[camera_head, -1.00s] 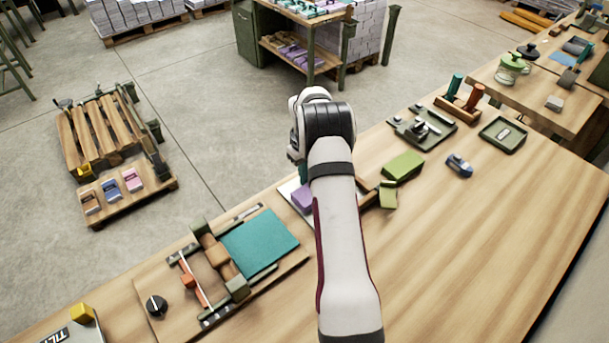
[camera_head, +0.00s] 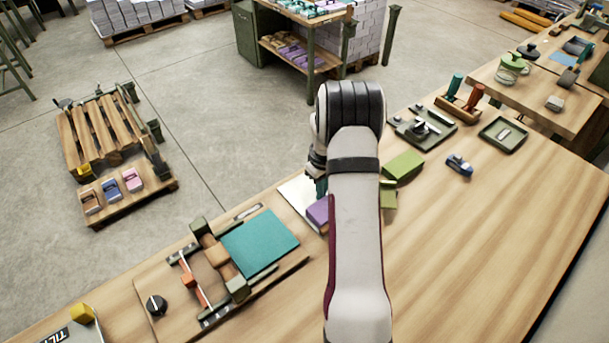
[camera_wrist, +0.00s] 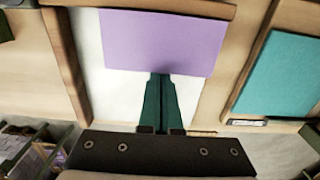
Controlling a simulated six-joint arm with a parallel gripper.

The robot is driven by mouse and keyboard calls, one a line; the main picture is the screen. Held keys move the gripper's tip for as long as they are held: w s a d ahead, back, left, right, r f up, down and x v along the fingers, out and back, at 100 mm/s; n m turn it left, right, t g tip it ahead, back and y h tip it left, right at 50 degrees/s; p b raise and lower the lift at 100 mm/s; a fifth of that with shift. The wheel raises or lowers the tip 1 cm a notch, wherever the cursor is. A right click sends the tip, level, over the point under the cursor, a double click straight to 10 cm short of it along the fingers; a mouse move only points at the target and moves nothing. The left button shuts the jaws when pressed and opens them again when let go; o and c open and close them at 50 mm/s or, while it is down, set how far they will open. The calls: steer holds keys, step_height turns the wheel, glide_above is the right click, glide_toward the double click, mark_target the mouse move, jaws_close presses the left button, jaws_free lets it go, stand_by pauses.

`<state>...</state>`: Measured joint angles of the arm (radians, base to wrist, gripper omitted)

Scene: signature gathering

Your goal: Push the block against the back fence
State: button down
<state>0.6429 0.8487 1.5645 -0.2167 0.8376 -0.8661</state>
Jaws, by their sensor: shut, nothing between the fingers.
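The purple block (camera_head: 318,213) lies on a white board (camera_head: 297,191), partly hidden by my arm in the head view. In the wrist view the purple block (camera_wrist: 163,42) spans the upper middle, its far edge at or very close to the wooden fence (camera_wrist: 205,7) along the top. A small gap there cannot be ruled out. My gripper (camera_wrist: 159,78) is shut and empty, its green fingertips at the block's near edge, apparently touching it. In the head view the fingers (camera_head: 320,187) are partly hidden behind my wrist.
A teal pad (camera_head: 259,243) on a wooden press board lies to the left. Green blocks (camera_head: 404,165) stand just right of my arm. The table's right front is clear.

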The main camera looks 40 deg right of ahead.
steer(key=shift+s+f, duration=0.15)
steer(key=shift+s, duration=0.15)
steer(key=w, duration=0.2)
steer(key=w+r, duration=0.1)
steer(key=w, duration=0.1)
steer(key=shift+w, duration=0.35)
step_height(320, 180, up, 9)
steer(key=s+a+r+m, duration=0.1)
steer(key=s+a+r, duration=0.35)
steer(key=a, duration=0.35)
steer(key=s+a+r+m, duration=0.1)
steer(key=s+a+r, duration=0.2)
steer(key=a+r, duration=0.45)
steer(key=s+a+f+m+y, duration=0.1)
steer(key=s+a, duration=0.6)
steer(key=s, duration=0.3)
steer(key=s+a+f+m, duration=0.1)
steer(key=s+a+m, duration=0.1)
steer(key=s+a, duration=0.6)
steer(key=shift+s+a+m+y, duration=0.15)
steer(key=shift+s+m+y, duration=0.2)
steer(key=shift+s, duration=0.8)
